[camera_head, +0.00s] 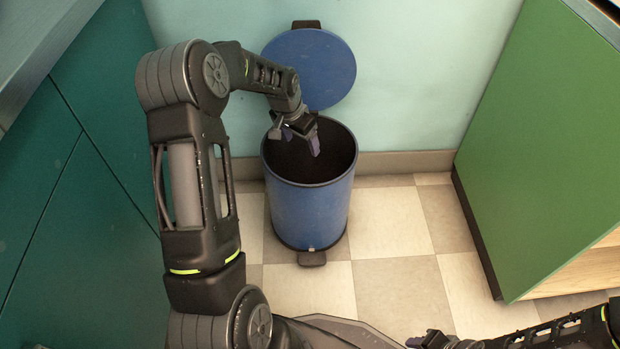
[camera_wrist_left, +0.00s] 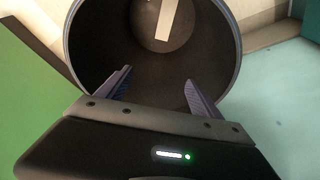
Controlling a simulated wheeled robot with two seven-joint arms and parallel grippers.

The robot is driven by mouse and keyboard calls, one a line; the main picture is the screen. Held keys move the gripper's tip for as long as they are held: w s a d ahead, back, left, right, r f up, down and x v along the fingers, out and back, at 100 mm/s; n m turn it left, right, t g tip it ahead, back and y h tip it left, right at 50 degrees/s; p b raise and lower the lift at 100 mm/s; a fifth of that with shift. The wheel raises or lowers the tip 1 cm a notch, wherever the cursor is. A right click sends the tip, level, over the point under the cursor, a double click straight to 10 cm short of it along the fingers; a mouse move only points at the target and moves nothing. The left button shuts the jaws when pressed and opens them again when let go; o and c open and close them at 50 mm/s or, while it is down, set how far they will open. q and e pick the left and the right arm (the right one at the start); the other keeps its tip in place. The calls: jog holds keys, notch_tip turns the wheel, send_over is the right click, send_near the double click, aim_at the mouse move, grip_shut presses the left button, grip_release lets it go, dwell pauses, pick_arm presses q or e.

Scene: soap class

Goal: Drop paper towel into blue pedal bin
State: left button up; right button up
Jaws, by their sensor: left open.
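The blue pedal bin (camera_head: 308,215) stands upright on the floor against the back wall, its round blue lid (camera_head: 318,65) raised. My left gripper (camera_head: 302,143) is over the bin's mouth. In the left wrist view the left gripper (camera_wrist_left: 158,90) has its fingers spread with nothing between them, pointing into the dark bin (camera_wrist_left: 225,60). A pale strip, which looks like the paper towel (camera_wrist_left: 167,18), lies inside at the bin's bottom, apart from the fingers; the frame edge cuts it off. My right gripper (camera_head: 432,340) is partly cut off at the bottom edge.
Teal cabinets (camera_head: 95,215) stand on the left, with a grey counter (camera_head: 40,40) above. A green cabinet (camera_head: 545,150) with a wooden shelf stands on the right. The tiled floor (camera_head: 400,225) between the bin and the green cabinet is clear. The bin's pedal (camera_head: 312,259) faces forward.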

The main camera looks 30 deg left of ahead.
pick_arm(q)
jog(key=p+v, duration=0.2)
jog(key=v, duration=0.5)
jog(key=shift+r+p, duration=0.35)
jog(key=shift+r, duration=0.05)
jog(key=shift+s, duration=0.1)
dwell(0.6)
